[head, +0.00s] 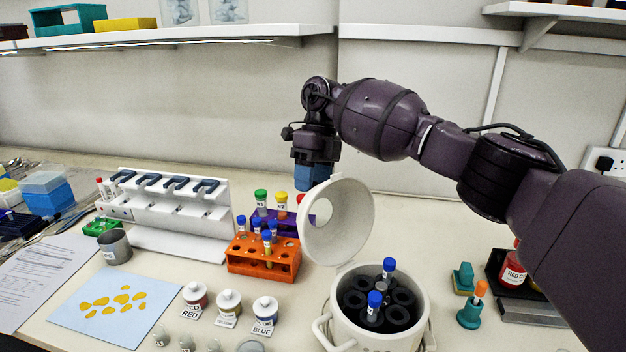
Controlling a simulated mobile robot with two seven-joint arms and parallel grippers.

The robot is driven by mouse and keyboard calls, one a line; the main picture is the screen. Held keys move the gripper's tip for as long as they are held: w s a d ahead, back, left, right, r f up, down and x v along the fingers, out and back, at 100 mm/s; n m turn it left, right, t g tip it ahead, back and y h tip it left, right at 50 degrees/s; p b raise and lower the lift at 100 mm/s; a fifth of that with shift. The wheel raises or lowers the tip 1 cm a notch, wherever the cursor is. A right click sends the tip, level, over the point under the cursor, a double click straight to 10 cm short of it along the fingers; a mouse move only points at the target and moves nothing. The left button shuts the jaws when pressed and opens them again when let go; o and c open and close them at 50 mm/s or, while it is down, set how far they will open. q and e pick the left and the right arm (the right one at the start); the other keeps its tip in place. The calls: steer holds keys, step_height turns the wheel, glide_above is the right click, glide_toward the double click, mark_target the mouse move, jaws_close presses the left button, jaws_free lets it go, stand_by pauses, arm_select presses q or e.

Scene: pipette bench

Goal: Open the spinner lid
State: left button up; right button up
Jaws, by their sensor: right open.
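The white spinner (425,312) stands at the front, right of the middle. Its round white lid (364,222) is raised and tilted up, at the upper left of the spinner body, with its hollow inside showing. In the open bowl I see a black rotor with blue-capped tubes in it. My right gripper (312,178), with blue fingertips, is at the lid's upper left edge. The lid hides part of the fingertips, and I cannot tell whether they touch it. The right gripper is open. My left gripper is not in view.
An orange tube rack (262,268) and a purple rack stand left of the lid. A white pipette stand (180,245) is further left. Small labelled jars (229,302) stand in front.

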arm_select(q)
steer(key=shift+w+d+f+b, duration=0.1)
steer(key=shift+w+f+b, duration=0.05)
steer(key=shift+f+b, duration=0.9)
arm_select(e)
steer(key=v, duration=1)
steer(key=shift+r, duration=0.4)
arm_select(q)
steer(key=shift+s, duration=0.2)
arm_select(e)
steer(key=shift+w, duration=0.1)
